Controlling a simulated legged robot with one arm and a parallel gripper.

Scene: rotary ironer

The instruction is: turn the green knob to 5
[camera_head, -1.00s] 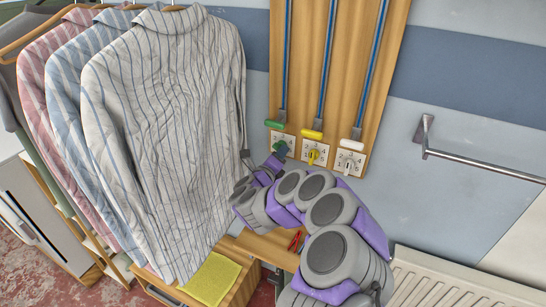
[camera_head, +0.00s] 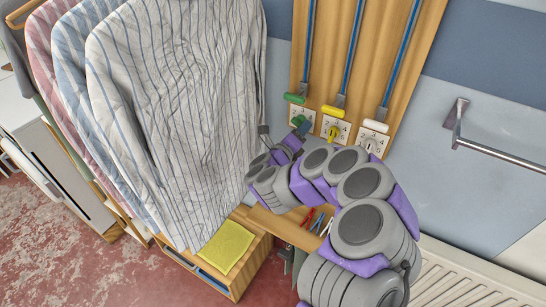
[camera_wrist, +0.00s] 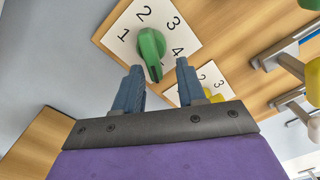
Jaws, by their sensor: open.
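The green knob (camera_wrist: 151,46) sits on a white dial plate (camera_wrist: 118,37) marked 1, 2, 3 and 4 in the wrist view; any 5 cannot be seen. A narrow dark-ended part of the knob points down toward my gripper. My gripper (camera_wrist: 160,65) is open, with one blue finger on each side just below the knob; I cannot tell whether either touches it. In the head view the green knob (camera_head: 298,121) is small and partly hidden by my arm.
A yellow knob (camera_head: 334,132) and a white knob (camera_head: 369,146) sit on dials to the right. Blue rods with coloured handles hang above them. Striped shirts (camera_head: 180,110) hang close on the left. A metal rail (camera_head: 500,155) juts from the right wall.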

